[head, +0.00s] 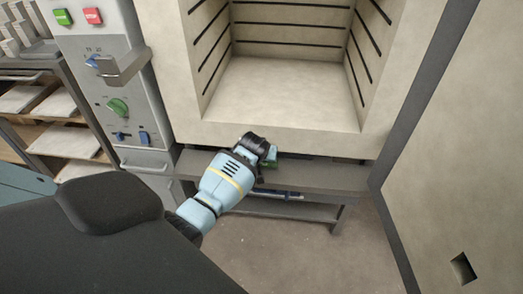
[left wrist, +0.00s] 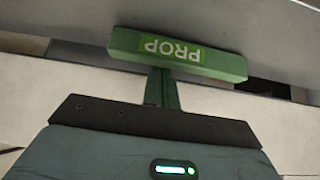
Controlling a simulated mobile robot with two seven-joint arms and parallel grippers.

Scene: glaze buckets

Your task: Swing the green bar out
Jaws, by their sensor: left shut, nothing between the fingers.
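The green bar (left wrist: 178,53) is in the left wrist view, with "PROP" on its face reading upside down. A narrow dark green upright shows below its middle, between the bar and my gripper's body. My left gripper is shut and empty, close to the bar. Its fingertips are not clear in either view, and I cannot tell whether they touch the bar. My right gripper is not in view.
The open kiln chamber (head: 285,92) is above my left gripper. The kiln door (head: 460,180) stands open at the right. A grey stand (head: 320,177) runs beneath the kiln. The control panel (head: 105,75) and a shelf rack (head: 55,105) are at the left. Clear floor lies in front.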

